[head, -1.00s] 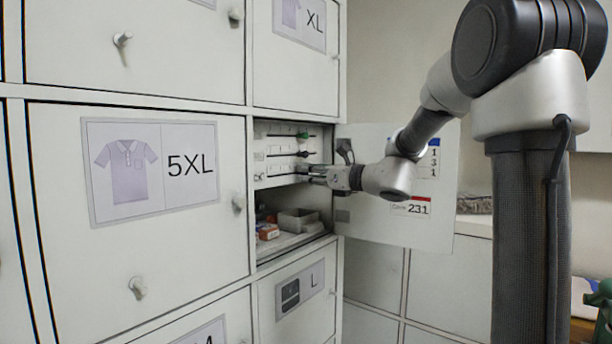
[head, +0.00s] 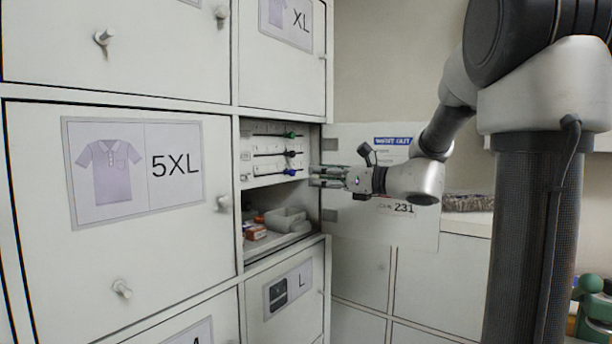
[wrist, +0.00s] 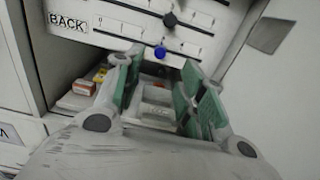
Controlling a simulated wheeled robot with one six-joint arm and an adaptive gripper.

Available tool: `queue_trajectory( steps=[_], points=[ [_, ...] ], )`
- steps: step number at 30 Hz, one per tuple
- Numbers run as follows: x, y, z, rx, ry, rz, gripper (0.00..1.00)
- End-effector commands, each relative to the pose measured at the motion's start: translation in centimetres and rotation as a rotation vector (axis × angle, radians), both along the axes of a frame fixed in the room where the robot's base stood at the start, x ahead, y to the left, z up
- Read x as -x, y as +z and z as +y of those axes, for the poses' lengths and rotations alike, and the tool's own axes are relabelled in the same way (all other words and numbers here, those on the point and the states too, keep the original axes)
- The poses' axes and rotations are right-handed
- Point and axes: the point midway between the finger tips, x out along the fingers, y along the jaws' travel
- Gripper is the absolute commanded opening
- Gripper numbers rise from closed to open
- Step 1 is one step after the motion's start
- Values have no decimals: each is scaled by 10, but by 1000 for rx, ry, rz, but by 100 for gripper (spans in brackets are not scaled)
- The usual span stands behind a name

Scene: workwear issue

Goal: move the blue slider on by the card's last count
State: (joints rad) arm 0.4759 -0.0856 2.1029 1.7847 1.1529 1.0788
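The blue slider (head: 290,172) is the lowest of three knobs on a white panel in an open locker, towards the right of its slot. In the wrist view, the blue slider (wrist: 160,52) lies just beyond and between my fingertips, apparently untouched. My gripper (head: 318,177) is open and empty, just right of the panel; its green-padded fingers stand apart in the wrist view (wrist: 163,66). The card (head: 393,142) on the open door has a blue "WENT OUT" header. My arm hides most of its rows, so its last count cannot be read.
A black slider (head: 290,154) and a green slider (head: 290,135) sit above the blue one. A grey bin (head: 287,220) and small boxes (head: 256,231) stand on the shelf below. The open door (head: 350,222), with a "231" label (head: 403,208), stands behind my gripper.

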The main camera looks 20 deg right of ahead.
Motion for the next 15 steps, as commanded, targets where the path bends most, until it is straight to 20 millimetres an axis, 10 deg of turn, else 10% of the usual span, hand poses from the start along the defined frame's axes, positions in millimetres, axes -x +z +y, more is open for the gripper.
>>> queue_trajectory(
  steps=[15],
  points=[
    [26,0,-19,0,0,0,40]
  ],
)
